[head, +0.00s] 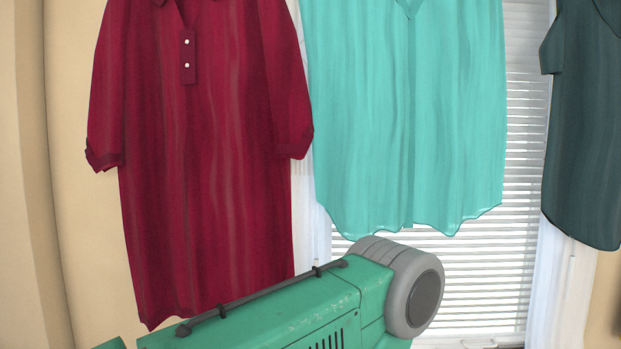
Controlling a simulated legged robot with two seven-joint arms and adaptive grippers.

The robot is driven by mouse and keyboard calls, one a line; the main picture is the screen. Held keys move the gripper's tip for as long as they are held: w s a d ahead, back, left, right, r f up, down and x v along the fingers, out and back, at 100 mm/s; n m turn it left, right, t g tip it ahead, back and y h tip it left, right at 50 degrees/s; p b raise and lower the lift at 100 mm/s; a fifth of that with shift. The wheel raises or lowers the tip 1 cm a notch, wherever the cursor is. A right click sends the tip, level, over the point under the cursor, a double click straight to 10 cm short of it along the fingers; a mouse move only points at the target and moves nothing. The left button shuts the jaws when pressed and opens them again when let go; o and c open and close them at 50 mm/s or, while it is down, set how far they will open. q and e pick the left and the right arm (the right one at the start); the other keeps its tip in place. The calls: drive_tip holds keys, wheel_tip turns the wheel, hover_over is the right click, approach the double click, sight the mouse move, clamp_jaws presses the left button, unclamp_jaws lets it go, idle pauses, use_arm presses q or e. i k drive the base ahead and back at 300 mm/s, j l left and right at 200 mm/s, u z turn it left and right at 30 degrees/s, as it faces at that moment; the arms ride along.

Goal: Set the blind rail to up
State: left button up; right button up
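A white slatted window blind (490,270) hangs in the window behind the clothes. Its slats are lowered over the visible part of the pane, down to near the bottom edge of the view. A bottom rail cannot be told apart clearly there. The teal garment covers much of the blind's upper part, and a green body with a grey round end covers its lower left. Neither of my grippers is in view.
A dark red long-sleeved garment (215,150), a teal garment (410,110) and a dark green garment (590,130) hang in front of the window and the beige wall (70,120). White window frame (560,285) shows at the right. The green body fills the lower middle.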

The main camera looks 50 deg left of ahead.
sight(490, 338)
drive_tip(key=u, duration=0.4)
drive_tip(key=j+u, duration=0.1)
drive_tip(key=u, duration=0.7)
drive_tip(key=j+u, duration=0.1)
drive_tip(key=u, duration=0.3)
drive_tip(key=i+l, duration=0.25)
drive_tip(key=i, duration=0.15)
drive_tip(key=i+z, duration=0.15)
drive_tip(key=z, duration=1.2)
